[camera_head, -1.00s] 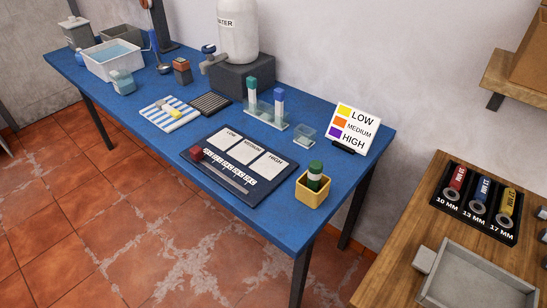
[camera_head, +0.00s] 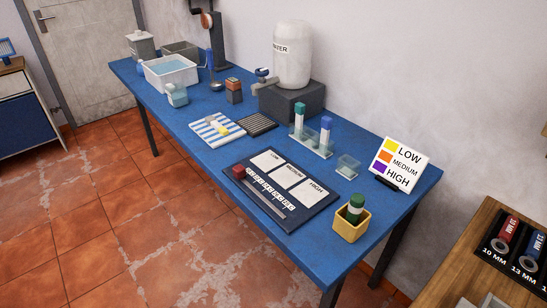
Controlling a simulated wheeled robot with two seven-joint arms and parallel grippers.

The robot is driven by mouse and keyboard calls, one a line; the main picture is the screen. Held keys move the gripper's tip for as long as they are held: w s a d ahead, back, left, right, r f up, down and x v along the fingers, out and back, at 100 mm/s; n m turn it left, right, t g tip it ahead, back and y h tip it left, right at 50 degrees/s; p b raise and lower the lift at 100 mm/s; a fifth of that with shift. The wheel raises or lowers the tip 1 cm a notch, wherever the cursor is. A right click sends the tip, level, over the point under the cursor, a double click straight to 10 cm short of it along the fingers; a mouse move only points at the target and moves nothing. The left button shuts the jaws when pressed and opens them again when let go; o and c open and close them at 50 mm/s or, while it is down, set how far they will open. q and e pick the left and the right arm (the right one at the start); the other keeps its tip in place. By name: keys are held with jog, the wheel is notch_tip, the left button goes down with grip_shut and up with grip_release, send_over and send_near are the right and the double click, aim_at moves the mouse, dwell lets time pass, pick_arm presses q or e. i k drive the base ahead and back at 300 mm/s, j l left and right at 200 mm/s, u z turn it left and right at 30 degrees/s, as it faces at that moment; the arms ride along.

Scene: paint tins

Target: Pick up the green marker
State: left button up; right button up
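A green marker (camera_head: 355,206) with a pale band stands upright in a small yellow square holder (camera_head: 350,229). The holder sits near the front right corner of the blue table (camera_head: 205,163). The marker's lower part is hidden inside the holder. Neither of my grippers shows in the head view.
Left of the holder lies a dark board (camera_head: 291,206) with LOW, MEDIUM and HIGH cards. Behind stand a level sign (camera_head: 397,165), a small clear dish (camera_head: 347,167) and a rack (camera_head: 311,146) with teal-capped and blue-capped tubes. A wooden bench (camera_head: 462,262) is at right.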

aim_at(357, 201)
jog(key=j+z, duration=0.1)
jog(key=j, duration=0.4)
jog(key=j+z, duration=0.1)
jog(key=j, duration=0.4)
jog(key=k+j+z, duration=0.1)
jog(key=j, duration=0.4)
jog(key=k+j+z, duration=0.15)
jog(key=j, duration=0.35)
jog(key=j+z, duration=0.1)
jog(key=j, duration=0.4)
jog(key=k, duration=0.05)
